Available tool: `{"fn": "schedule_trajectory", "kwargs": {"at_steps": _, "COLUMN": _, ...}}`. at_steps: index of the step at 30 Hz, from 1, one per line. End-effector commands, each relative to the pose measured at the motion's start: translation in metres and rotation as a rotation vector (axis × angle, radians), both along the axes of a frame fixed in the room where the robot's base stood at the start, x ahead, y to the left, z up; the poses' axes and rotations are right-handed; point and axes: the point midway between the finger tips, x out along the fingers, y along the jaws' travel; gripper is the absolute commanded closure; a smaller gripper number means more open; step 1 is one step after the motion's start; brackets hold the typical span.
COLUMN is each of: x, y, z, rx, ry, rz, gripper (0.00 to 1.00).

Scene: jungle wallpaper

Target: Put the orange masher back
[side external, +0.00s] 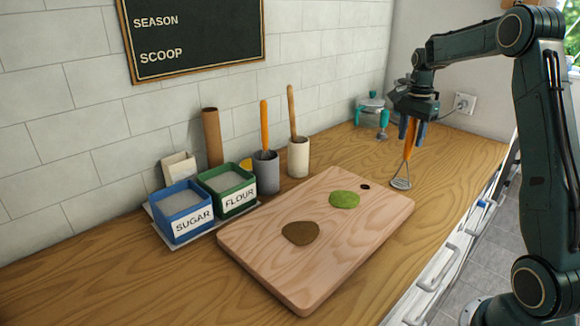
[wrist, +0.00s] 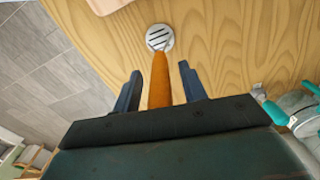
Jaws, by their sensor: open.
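The orange masher (side external: 407,150) is upright with its handle up and its slotted metal head low at the counter, right of the cutting board. My gripper (side external: 412,138) points down around the upper handle. In the wrist view the orange handle (wrist: 160,82) lies between the two blue fingers of my gripper (wrist: 159,80), with a gap on each side. The fingers are open. The round slotted head (wrist: 159,37) shows beyond the fingertips against the wood. I cannot tell whether the head touches the counter.
A cutting board (side external: 270,262) bears a brown and a green patch. Behind it stand a grey cup (side external: 267,178) and a cream cup (side external: 298,160) with handled tools, plus blue sugar (side external: 182,212) and green flour (side external: 228,190) bins. A teal-handled device (side external: 371,108) stands behind my gripper.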

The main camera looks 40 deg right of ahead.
Motion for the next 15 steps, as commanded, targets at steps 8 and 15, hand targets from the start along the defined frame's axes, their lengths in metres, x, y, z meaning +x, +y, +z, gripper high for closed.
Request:
{"fn": "schedule_trajectory", "kwargs": {"at_steps": 8, "x": 0.0, "y": 0.0, "z": 0.012, "rx": -0.001, "ry": -0.002, "rz": 0.0, "gripper": 0.58}}
{"fn": "schedule_trajectory", "kwargs": {"at_steps": 15, "x": 0.001, "y": 0.0, "z": 0.042, "rx": -0.002, "ry": -0.003, "rz": 0.0, "gripper": 0.58}}
